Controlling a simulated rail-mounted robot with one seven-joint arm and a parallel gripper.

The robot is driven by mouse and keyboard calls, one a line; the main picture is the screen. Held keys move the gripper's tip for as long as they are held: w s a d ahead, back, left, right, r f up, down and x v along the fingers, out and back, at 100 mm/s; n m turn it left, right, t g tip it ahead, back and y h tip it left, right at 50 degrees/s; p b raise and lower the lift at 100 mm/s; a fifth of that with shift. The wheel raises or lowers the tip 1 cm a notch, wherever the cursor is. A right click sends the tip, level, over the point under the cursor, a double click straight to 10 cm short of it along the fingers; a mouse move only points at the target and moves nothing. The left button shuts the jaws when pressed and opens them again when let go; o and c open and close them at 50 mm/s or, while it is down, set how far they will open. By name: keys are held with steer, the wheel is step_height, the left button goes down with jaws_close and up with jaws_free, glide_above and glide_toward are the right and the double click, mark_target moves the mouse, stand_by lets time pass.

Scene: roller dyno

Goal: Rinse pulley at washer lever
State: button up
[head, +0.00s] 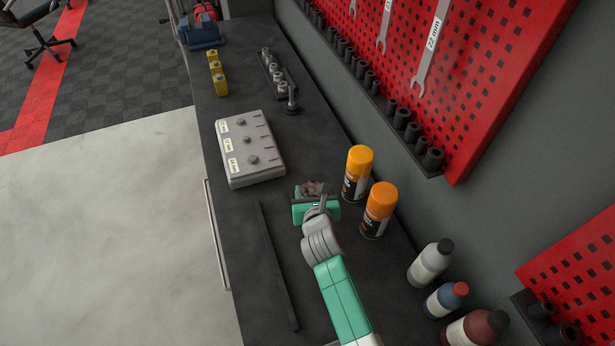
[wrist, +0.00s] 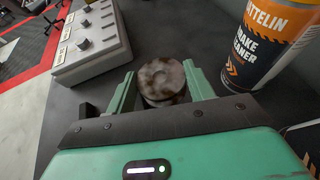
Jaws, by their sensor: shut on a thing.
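The pulley (wrist: 162,80) is a small round piece with a mottled brown and grey, dirty-looking top. It sits between the two green fingers of my gripper (wrist: 160,88), which is shut on it. In the head view the pulley (head: 312,187) shows just beyond my gripper (head: 316,200), low over the dark bench. I cannot tell whether its underside touches the bench. I cannot make out a washer lever for certain in either view.
Two orange-capped spray cans (head: 357,173) stand close right of my gripper. A grey box with knobs (head: 249,148) is at the left. A dark bar (head: 275,266) lies on the bench (head: 240,220). Bottles (head: 430,262) stand nearer right, below a red tool panel (head: 470,50).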

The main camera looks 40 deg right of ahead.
steer(key=s+a+p, duration=0.1)
steer(key=s, duration=0.2)
steer(key=s+a+r+p, duration=0.1)
steer(key=s+a, duration=0.1)
steer(key=s, duration=0.1)
steer(key=s+a+p, duration=0.1)
steer(key=s, duration=0.2)
steer(key=shift+a+r, duration=0.25)
steer(key=shift+a, duration=0.1)
steer(key=shift+s+a+f, duration=0.1)
steer(key=shift+s+a, duration=0.1)
steer(key=shift+s, duration=0.35)
steer(key=w+a+r+n+t+y+p, duration=0.15)
steer(key=a+r, duration=0.35)
steer(key=a, duration=0.6)
steer(key=w+a+r+n+y, duration=0.1)
steer(key=w+a+r, duration=0.3)
steer(key=a, duration=0.6)
steer(key=w+a+r+n+t+y+p, duration=0.1)
steer(key=a+r+n+y, duration=0.1)
steer(key=a+r, duration=0.65)
steer(key=s+r+n+y+p, duration=0.1)
steer(key=s+p, duration=0.5)
steer(key=p, duration=1)
steer(key=shift+s+a+r+n+y, duration=0.3)
steer(key=shift+a+n+y, duration=0.15)
steer(key=shift+n+y, duration=0.55)
